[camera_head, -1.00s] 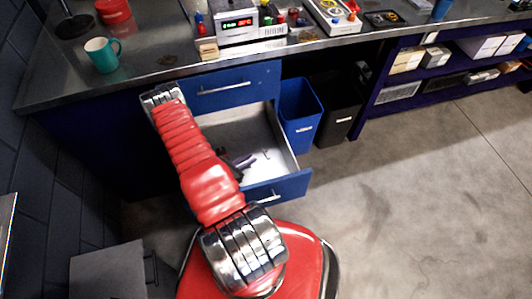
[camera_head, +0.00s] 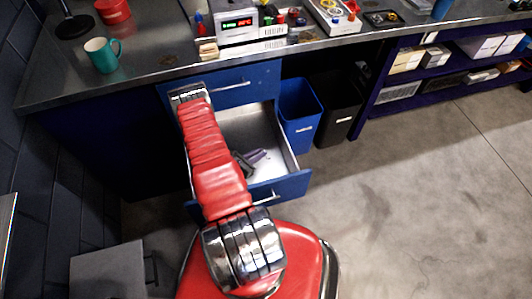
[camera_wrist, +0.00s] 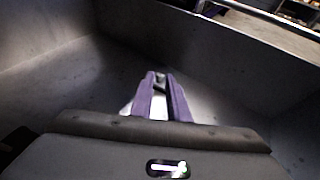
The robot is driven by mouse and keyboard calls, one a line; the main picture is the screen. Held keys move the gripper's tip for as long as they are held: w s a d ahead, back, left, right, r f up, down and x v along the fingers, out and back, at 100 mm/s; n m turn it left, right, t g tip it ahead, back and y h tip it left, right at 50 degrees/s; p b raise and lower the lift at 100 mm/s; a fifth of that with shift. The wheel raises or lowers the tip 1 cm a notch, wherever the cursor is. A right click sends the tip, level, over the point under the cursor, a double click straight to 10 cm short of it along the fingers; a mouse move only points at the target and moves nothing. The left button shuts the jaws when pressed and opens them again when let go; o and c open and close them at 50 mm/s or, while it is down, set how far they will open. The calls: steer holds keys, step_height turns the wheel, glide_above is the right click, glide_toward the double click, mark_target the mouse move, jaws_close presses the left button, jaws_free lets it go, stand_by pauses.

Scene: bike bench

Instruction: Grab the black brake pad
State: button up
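My gripper (camera_wrist: 160,82) has purple fingers and reaches down into the open drawer. In the wrist view its fingers stand apart, with pale drawer floor showing between them. A small dark piece (camera_wrist: 160,79) shows between the fingertips; it may be the black brake pad, but it is too small and dim to be sure. I cannot tell whether the fingers press on it. In the head view my gripper (camera_head: 257,157) is over the drawer's pale floor, and no brake pad can be made out there.
The open blue drawer (camera_head: 283,187) has grey walls close around my gripper. The workbench (camera_head: 150,72) stands above it, with a teal mug (camera_head: 101,55) and a power supply (camera_head: 236,24). A blue bin (camera_head: 300,112) and a black bin (camera_head: 340,112) stand right of the drawer.

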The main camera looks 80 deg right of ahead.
mark_target(265, 150)
steer(key=shift+x, duration=2.6)
steer(key=shift+r, duration=0.1)
jaws_close()
